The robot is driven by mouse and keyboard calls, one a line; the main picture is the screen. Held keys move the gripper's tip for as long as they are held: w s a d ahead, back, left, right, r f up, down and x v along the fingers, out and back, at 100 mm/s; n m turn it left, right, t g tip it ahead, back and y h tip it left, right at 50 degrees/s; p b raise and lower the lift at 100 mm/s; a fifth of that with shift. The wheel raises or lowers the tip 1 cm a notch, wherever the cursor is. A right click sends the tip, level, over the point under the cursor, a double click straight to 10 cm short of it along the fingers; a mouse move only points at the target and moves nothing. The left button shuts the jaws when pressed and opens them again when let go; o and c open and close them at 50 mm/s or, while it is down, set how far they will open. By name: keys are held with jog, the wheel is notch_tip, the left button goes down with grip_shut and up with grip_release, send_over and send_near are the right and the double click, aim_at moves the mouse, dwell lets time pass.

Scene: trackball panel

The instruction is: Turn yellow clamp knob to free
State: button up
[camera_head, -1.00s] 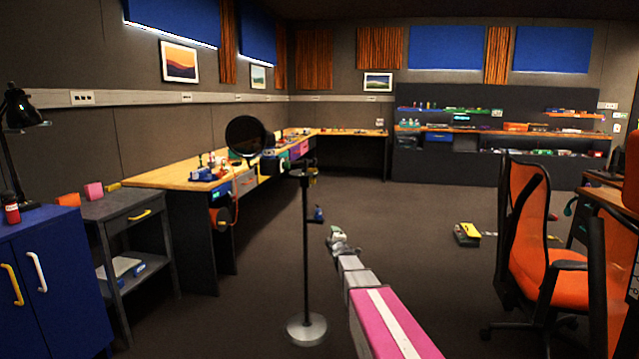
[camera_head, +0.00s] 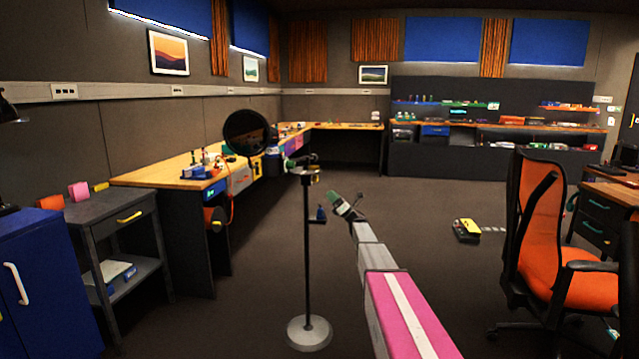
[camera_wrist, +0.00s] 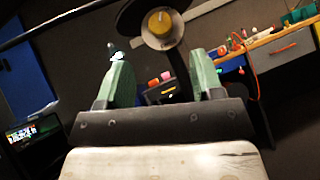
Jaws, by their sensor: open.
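In the wrist view a yellow knob (camera_wrist: 158,23) sits in a pale round collar on a dark round part, above and beyond my fingertips. In the head view a thin black stand (camera_head: 307,250) with a round grey base rises left of my arm. A small yellow part (camera_head: 314,181) shows just under its top and may be the same knob; it is too small to be sure. My gripper (camera_head: 340,205) is right of the stand's pole, below its top. In the wrist view my gripper (camera_wrist: 160,60) has its two green fingers apart, nothing between them.
A wooden workbench (camera_head: 170,176) runs along the left wall, with a grey side table (camera_head: 110,208) and blue cabinet (camera_head: 45,275) nearer. An orange chair (camera_head: 535,225) stands right. A black and yellow box (camera_head: 466,230) lies on the floor. Floor around the stand is mostly clear.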

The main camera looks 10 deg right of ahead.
aim_at(315, 179)
jog(key=x, duration=0.9)
